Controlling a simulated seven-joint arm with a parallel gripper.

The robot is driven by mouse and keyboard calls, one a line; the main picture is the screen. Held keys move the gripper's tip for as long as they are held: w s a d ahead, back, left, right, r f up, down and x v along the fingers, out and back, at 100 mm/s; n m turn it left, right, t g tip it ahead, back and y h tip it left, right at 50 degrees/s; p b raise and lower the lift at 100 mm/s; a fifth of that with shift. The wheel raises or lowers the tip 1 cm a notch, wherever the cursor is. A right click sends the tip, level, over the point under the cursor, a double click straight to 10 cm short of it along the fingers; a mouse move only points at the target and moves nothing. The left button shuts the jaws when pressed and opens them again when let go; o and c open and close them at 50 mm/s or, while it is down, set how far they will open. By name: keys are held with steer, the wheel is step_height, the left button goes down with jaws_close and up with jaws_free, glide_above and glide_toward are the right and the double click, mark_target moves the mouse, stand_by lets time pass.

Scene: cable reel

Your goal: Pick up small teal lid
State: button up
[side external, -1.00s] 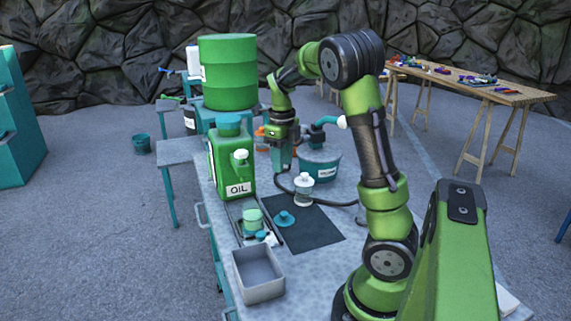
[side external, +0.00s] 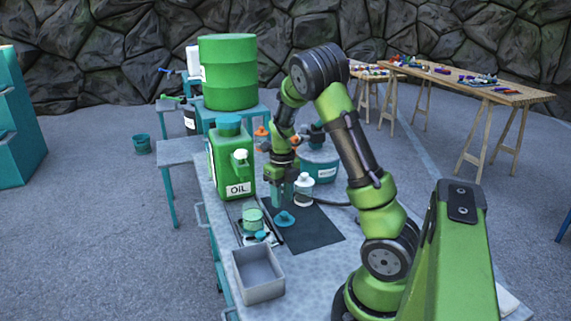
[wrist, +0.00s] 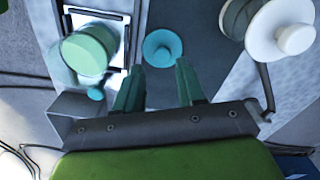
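The teal lid (side external: 285,219) is a small round disc with a knob, lying on the dark mat (side external: 312,232). In the wrist view the lid (wrist: 162,47) shows whole, just beyond and between my fingertips. My gripper (side external: 282,200) hangs above the work surface, behind the lid in the side view. In the wrist view my gripper (wrist: 159,75) has its two green fingers apart with nothing between them. The fingers appear clear of the lid; the exact height is hard to tell.
A green-and-teal jar (side external: 252,219) stands on a tray left of the mat, with a smaller teal piece (side external: 262,235) beside it. The oil can (side external: 232,165) and an open grey box (side external: 258,274) are nearby.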

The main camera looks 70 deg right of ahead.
mark_target(284, 213)
steer(key=f, duration=0.5)
steer(key=shift+s+f, duration=0.1)
steer(key=shift+s, duration=0.1)
steer(key=shift+c, duration=0.3)
jaws_close()
